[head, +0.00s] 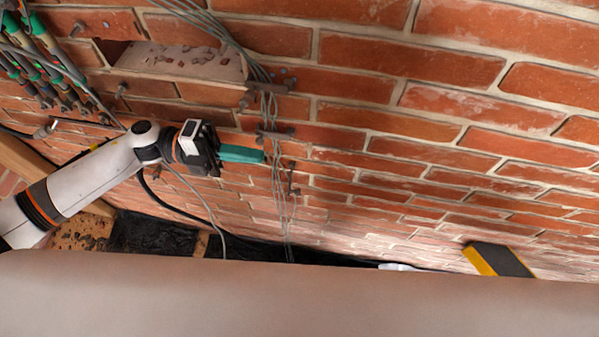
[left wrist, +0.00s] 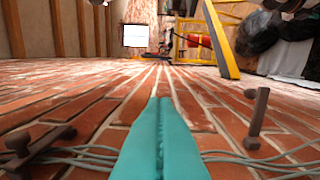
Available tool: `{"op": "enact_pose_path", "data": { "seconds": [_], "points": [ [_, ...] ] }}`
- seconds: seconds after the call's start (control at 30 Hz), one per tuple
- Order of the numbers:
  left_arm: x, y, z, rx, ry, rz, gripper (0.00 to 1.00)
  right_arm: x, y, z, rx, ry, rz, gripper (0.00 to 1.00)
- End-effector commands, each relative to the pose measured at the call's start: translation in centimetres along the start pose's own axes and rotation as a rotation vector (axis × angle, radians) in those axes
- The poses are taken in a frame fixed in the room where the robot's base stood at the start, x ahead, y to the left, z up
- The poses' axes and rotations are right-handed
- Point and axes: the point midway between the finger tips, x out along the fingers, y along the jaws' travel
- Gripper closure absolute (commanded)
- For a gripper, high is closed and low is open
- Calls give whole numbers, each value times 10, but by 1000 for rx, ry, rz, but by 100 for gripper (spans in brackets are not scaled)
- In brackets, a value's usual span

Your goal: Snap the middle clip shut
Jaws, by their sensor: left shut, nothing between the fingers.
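A bundle of thin grey cables (head: 277,205) runs down the brick wall past several small brown metal clips. The upper clip (head: 268,86), middle clip (head: 275,132) and lower clip (head: 291,181) show in the head view. My left gripper (head: 262,156) has teal fingers, shut and empty, close to the cables between the middle and lower clips. In the left wrist view its fingers (left wrist: 160,110) cover part of the cables. One clip (left wrist: 40,145) is left of them; another, with a bar sticking up (left wrist: 257,118), is right. Whether the middle clip is latched is too small to tell. My right gripper is out of view.
More cables with green parts (head: 40,60) hang at upper left. A recess in the bricks (head: 180,62) lies above my left arm. A yellow and black object (head: 498,260) is at lower right. The wall right of the clips is clear.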

Motion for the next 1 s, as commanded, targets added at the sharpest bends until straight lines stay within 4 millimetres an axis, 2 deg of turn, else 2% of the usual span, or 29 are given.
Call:
{"op": "enact_pose_path", "data": {
  "seconds": [0.17, 0.4, 0.5, 0.67, 1.0],
  "points": [
    [-15, -3, 0, -1, 3, -3, 100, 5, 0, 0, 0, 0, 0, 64],
    [-56, -3, -1, -1, 3, -3, 100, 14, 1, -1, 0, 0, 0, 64],
    [-68, -3, -1, -2, 1, -1, 100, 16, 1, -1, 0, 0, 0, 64],
    [-76, -1, -1, 0, 0, 0, 100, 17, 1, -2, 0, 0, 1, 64],
    [-76, 0, -1, 0, 0, 0, 100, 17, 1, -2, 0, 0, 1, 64]
  ]
}}
